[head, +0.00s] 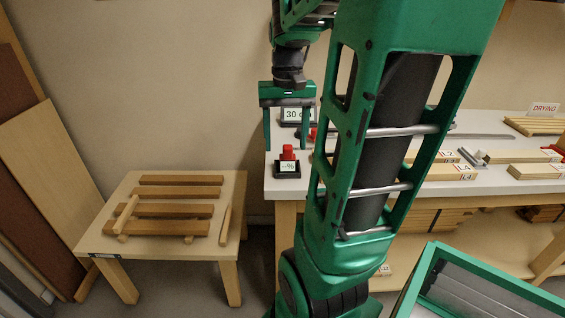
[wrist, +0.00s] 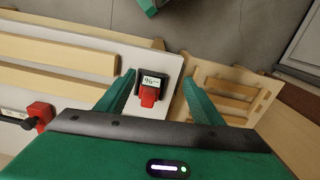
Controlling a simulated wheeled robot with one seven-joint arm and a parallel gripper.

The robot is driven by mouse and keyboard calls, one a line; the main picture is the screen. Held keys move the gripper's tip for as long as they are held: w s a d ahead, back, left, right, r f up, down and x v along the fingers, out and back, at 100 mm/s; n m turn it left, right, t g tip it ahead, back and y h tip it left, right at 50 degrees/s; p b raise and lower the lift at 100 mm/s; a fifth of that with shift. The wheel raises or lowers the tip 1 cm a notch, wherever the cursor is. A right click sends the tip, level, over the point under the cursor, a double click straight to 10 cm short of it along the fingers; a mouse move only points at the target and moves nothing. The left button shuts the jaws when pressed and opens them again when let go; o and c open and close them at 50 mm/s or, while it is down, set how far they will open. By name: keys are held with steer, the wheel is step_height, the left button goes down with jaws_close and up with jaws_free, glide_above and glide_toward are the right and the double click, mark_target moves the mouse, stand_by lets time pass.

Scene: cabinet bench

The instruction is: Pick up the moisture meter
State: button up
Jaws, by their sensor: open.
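The moisture meter (head: 288,168) is a small black block with a pale display and a red part on it. It rests on the white worktop near its left corner. In the wrist view the meter (wrist: 152,88) lies between the two fingers, display and red part facing the camera. My gripper (head: 286,146) is open and empty, its green fingers pointing down above and slightly behind the meter in the head view. The wrist view shows the fingers (wrist: 159,78) spread either side of the meter with gaps; exact height is unclear.
A sign reading "30" (head: 298,115) stands behind my gripper. A second red item (wrist: 40,114) is on the worktop nearby. Wooden bars (head: 450,171) and a DRYING sign (head: 543,108) are farther right. A low slatted table (head: 233,190) stands left; a green-rimmed container (head: 425,262) is lower right.

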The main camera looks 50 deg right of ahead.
steer(key=r, duration=0.1)
glide_above(288, 147)
steer(key=s, duration=0.1)
steer(key=shift+s+a+r+m, duration=0.1)
steer(key=shift+a+r+m, duration=0.05)
steer(key=shift+a+m, duration=0.3)
steer(key=shift+d+f, duration=0.15)
steer(key=shift+f, duration=0.15)
step_height(288, 147, down, 5)
steer(key=shift+r, duration=0.1)
steer(key=shift+w+d+f, duration=0.1)
steer(key=shift+w+f, duration=0.1)
steer(key=shift+f, duration=0.7)
steer(key=shift+w+d+f, duration=0.1)
steer(key=shift+w+f, duration=0.1)
steer(key=shift+f, duration=0.65)
steer(key=shift+w+d+f, duration=0.1)
steer(key=shift+w+f, duration=0.1)
steer(key=shift+f, duration=0.7)
steer(key=c, duration=1.2)
steer(key=shift+r, duration=0.1)
